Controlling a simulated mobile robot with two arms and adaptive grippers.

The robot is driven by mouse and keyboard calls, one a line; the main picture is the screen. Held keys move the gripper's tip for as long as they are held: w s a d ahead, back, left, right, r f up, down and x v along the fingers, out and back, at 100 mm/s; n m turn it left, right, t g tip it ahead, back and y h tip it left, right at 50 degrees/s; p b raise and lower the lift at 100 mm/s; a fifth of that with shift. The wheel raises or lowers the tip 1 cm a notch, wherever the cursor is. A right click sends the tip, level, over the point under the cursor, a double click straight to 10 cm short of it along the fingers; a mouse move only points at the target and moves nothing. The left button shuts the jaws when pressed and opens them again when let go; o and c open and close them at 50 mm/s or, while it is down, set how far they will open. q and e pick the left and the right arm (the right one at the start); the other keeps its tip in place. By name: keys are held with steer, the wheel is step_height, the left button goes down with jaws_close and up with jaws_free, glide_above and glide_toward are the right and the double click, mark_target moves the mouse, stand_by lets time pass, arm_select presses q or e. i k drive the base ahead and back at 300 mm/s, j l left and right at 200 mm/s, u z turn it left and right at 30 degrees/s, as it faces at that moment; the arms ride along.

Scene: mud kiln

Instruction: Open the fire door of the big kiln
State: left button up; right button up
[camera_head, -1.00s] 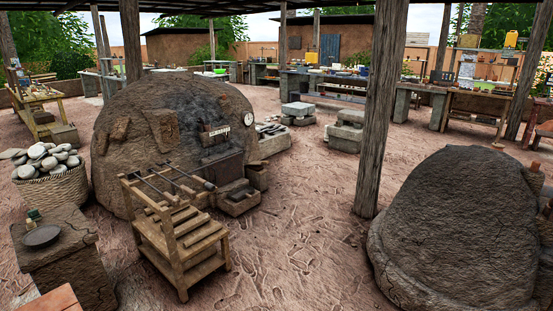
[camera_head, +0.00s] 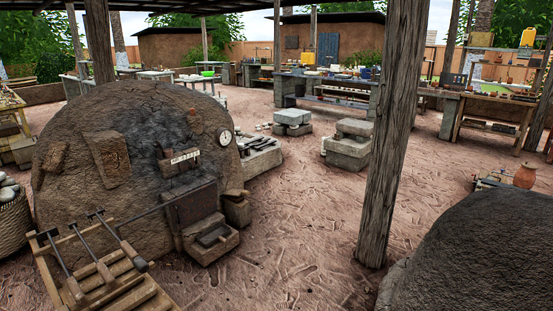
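The big kiln (camera_head: 75,170) is a brown mud dome at the left. Its fire door (camera_head: 192,205) is a dark, roughly square plate low on the side of the dome that faces right. It looks shut, but it is seen at a slant and its edges are hard to make out. A thin dark bar runs left from near the door; I cannot tell whether it is fixed to it. A small white label plate (camera_head: 185,157) and a round white dial (camera_head: 225,137) sit above the door. Neither of my grippers is in view.
A wooden rack (camera_head: 125,290) with long tools stands in front of the kiln at lower left. A stone box (camera_head: 211,240) sits below the door. A wooden post (camera_head: 388,150) and a second dome (camera_head: 470,260) stand at right. Open ground lies between.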

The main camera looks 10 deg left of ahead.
mark_target(184, 212)
steer(key=i+u, duration=0.35)
steer(key=i, duration=0.2)
steer(key=i+l+u, duration=0.1)
steer(key=i+u, duration=0.25)
steer(key=i, duration=0.15)
steer(key=i+l+u, duration=0.35)
steer(key=i, duration=0.15)
steer(key=i+l+u, duration=0.3)
steer(key=i+l, duration=0.05)
steer(key=i, duration=0.1)
